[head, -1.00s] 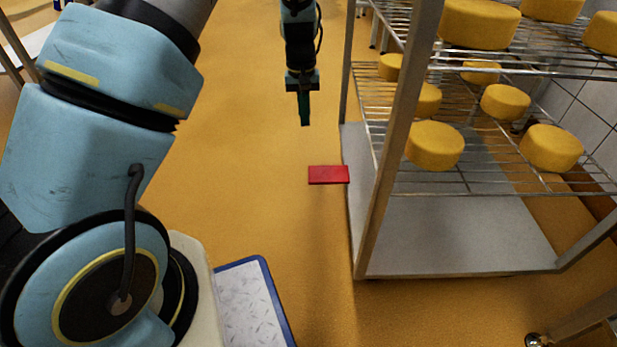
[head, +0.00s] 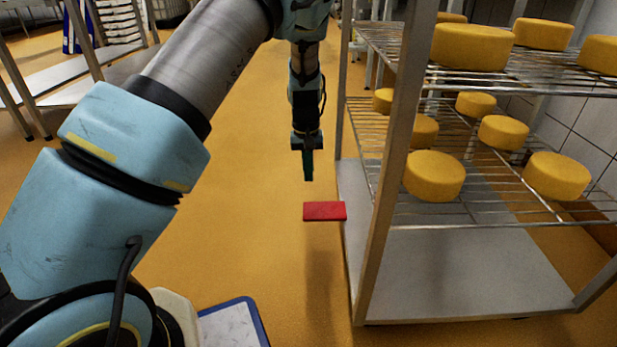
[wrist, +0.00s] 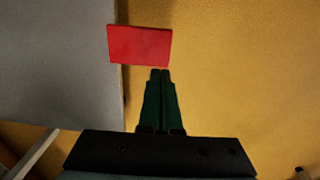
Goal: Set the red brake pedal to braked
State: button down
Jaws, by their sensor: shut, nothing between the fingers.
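The red brake pedal (head: 325,211) is a flat red plate at the left side of the rack's grey base. It also shows in the wrist view (wrist: 140,46), across the edge between grey base and floor. My gripper (head: 308,178) points down, its dark green fingers together and empty. In the head view the fingertips appear a little above the pedal's left part. In the wrist view my gripper (wrist: 161,72) has its tips just below the pedal's edge in the picture; I cannot tell how large the height gap is.
A metal rack (head: 385,180) with wire shelves carries several yellow cheeses (head: 434,176); its upright post stands right of the pedal. The grey base plate (head: 460,275) lies low. A blue-edged mat (head: 235,325) lies at the lower left. The orange floor left of the pedal is clear.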

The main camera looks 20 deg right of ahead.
aim_at(308, 210)
jog(key=f+b, duration=0.2)
jog(key=f, duration=0.1)
jog(key=f+b, duration=0.1)
jog(key=f, duration=0.3)
jog(key=f+b, duration=0.2)
jog(key=f, duration=0.2)
jog(key=shift+d+b, duration=0.25)
jog(key=shift+b, duration=0.05)
jog(key=shift+a+p, duration=0.1)
jog(key=shift+p, duration=0.3)
jog(key=shift+w+a+f+p, duration=0.1)
jog(key=shift+a+f+p, duration=0.1)
jog(key=shift+f, duration=0.25)
jog(key=shift+a+f+p, duration=0.1)
jog(key=shift+f+p, duration=0.05)
jog(key=shift+f, duration=0.25)
jog(key=shift+f+g+h, duration=0.3)
jog(key=shift+f+h, duration=0.2)
jog(key=shift+d+f+p, duration=0.1)
jog(key=shift+f+p, duration=0.25)
jog(key=shift+f, duration=0.35)
